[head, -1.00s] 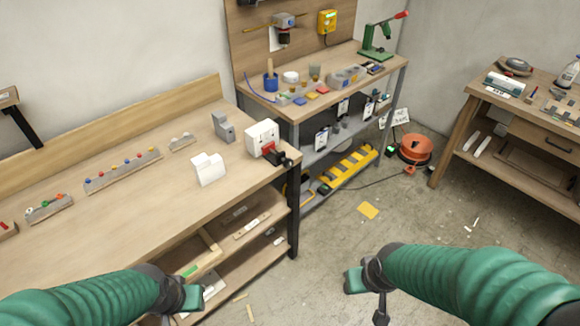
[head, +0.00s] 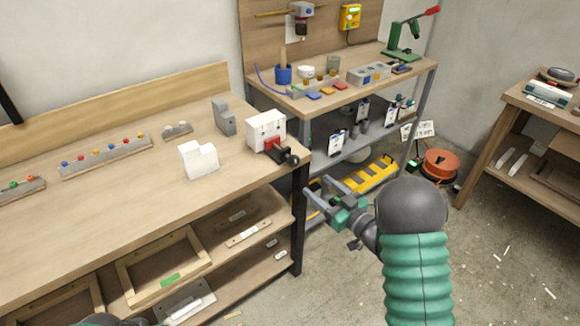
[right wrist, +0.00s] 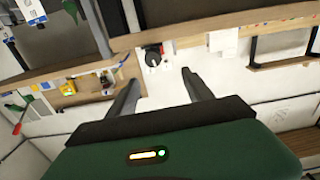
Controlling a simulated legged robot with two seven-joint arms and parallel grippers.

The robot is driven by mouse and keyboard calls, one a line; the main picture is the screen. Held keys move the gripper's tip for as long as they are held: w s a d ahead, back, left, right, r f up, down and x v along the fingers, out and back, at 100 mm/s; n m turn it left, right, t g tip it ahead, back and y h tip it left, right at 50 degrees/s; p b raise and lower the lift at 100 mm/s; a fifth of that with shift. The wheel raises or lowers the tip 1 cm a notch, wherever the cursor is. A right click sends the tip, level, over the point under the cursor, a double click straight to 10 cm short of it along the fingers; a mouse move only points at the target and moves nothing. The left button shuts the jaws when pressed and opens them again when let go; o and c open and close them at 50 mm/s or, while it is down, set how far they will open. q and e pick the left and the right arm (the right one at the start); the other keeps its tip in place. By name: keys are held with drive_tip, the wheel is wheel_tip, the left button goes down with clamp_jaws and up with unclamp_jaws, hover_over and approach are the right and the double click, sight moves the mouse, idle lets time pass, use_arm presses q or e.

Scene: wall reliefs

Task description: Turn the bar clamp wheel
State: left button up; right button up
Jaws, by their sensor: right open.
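The bar clamp is red and black, with a dark round wheel (head: 291,160) at the front right corner of the long workbench (head: 100,200). Its red part (head: 273,147) is against a white box-shaped block (head: 265,128). My right gripper (head: 316,187) is open and empty, a little right of and below the wheel in the head view, with no contact visible. In the right wrist view the wheel (right wrist: 153,59) shows beyond and between the spread fingers (right wrist: 160,80). My left gripper is out of view; only a bit of my left arm shows at the bottom edge.
A second white block (head: 198,160) and a grey bracket (head: 223,117) stand on the bench near the clamp. A metal-framed shelf table (head: 345,85) stands close behind the right corner. The bench's dark leg (head: 298,225) is below the clamp. Open floor (head: 490,260) lies right.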

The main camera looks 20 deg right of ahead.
approach(296, 163)
drive_tip(key=x, duration=0.5)
drive_tip(key=shift+w+d+f+b, duration=0.1)
drive_tip(key=shift+d+f+b, duration=0.2)
drive_tip(key=shift+b, duration=0.1)
drive_tip(key=w, duration=0.1)
drive_tip(key=w+a, duration=0.2)
drive_tip(key=shift+w+a+r, duration=0.1)
drive_tip(key=shift+w+r, duration=0.1)
drive_tip(key=shift+r, duration=0.05)
drive_tip(key=shift+w+a+r, duration=0.1)
drive_tip(key=shift+w+a, duration=0.05)
drive_tip(key=shift+a, duration=0.15)
drive_tip(key=shift+d, duration=0.35)
drive_tip(key=shift+c, duration=0.6)
drive_tip(key=shift+d, duration=0.2)
drive_tip(key=c, duration=0.5)
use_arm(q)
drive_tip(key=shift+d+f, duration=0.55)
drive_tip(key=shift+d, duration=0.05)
use_arm(e)
drive_tip(key=shift+a, duration=0.2)
clamp_jaws()
